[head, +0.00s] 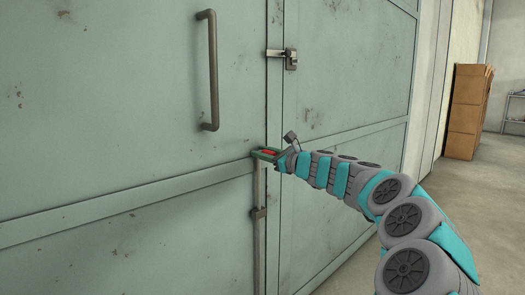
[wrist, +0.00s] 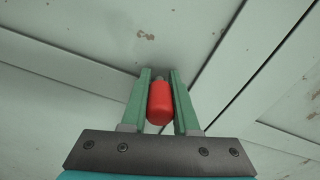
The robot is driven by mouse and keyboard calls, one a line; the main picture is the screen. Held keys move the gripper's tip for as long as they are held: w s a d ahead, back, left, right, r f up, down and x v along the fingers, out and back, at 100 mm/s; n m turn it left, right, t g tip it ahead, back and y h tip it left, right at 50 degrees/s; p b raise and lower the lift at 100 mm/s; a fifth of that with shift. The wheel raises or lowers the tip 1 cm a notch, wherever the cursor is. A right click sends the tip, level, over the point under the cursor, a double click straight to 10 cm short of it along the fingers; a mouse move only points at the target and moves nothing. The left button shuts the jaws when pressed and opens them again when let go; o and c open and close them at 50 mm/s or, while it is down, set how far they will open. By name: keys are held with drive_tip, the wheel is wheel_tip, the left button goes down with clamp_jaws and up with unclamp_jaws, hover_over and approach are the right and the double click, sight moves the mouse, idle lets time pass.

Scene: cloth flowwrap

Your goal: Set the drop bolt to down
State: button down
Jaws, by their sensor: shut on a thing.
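The drop bolt is a thin vertical rod (head: 262,185) on the pale green door, beside the seam between the two leaves. A bracket (head: 258,213) holds it lower down. Its red handle (wrist: 160,101) sits between the two green fingers of my gripper (wrist: 159,88) in the wrist view. In the head view my gripper (head: 265,154) is at the top of the rod, shut on the red handle. The bolt's lower end is not in view, so I cannot tell whether it reaches the floor.
A long grey pull handle (head: 211,70) is on the left leaf, above my gripper. A metal latch (head: 283,56) spans the seam higher up. Brown boxes (head: 467,112) are stacked at the far right, with open floor (head: 490,190) in front.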

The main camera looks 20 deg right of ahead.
drive_tip(key=shift+f, duration=2.35)
drive_tip(key=c, duration=0.7)
unclamp_jaws()
drive_tip(key=shift+r, duration=0.1)
approach(260, 166)
drive_tip(key=shift+w+a, duration=0.15)
drive_tip(key=shift+w, duration=0.4)
